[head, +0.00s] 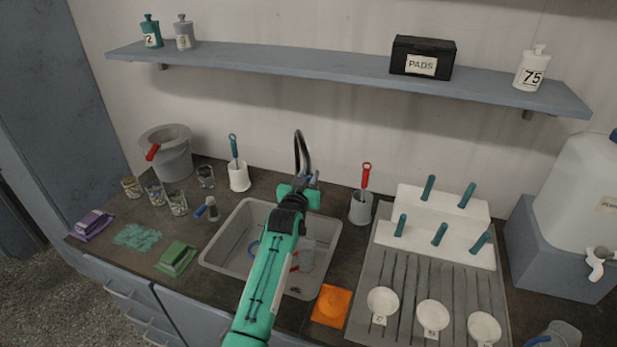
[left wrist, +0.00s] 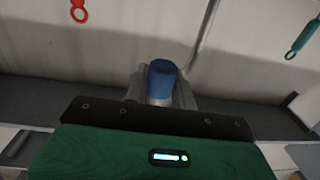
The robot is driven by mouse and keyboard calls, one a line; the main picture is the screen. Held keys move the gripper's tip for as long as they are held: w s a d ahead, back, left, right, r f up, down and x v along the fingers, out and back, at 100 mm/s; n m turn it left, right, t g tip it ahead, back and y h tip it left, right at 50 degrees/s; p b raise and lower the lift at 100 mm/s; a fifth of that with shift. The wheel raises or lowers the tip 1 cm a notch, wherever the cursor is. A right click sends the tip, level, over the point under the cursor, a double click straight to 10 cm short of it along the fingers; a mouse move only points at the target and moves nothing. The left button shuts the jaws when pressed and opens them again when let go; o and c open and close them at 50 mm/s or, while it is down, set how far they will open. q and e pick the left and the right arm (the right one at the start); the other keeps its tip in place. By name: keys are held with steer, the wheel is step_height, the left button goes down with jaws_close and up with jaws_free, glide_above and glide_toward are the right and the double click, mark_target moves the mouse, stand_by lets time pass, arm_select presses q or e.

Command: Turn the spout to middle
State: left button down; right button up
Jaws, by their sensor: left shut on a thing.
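The dark, arched spout (head: 299,144) of the tap rises at the back of the grey sink (head: 222,240). It points toward the front, over the sink's back part. My left gripper (head: 299,190) is at the spout's lower end and covers part of the tap. In the left wrist view, its fingers (left wrist: 160,88) are shut on a blue-ended piece (left wrist: 162,78), apparently the spout's end. The grey tube (left wrist: 206,35) of the tap runs up behind it. The tap's base is mostly hidden. My right gripper is not in view.
My left arm crosses the sink, where a red-handled item (head: 305,261) lies. A white holder (head: 239,178) with a teal-handled brush stands left of the tap. A grey holder (head: 360,208) with a red-handled brush stands right. A shelf (head: 300,66) runs above.

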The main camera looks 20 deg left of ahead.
arm_select(q)
steer(key=shift+a, duration=0.1)
steer(key=s+a+m+h+b, duration=0.2)
steer(key=a+m+h, duration=0.1)
steer(key=a, duration=0.6)
steer(key=shift+a+g+h+b, duration=0.3)
steer(key=shift+a+h+b, duration=0.1)
steer(key=shift+h, duration=0.5)
steer(key=shift+s, duration=0.1)
steer(key=shift+r, duration=0.1)
steer(key=c, duration=1.2)
jaws_free()
steer(key=shift+s, duration=0.15)
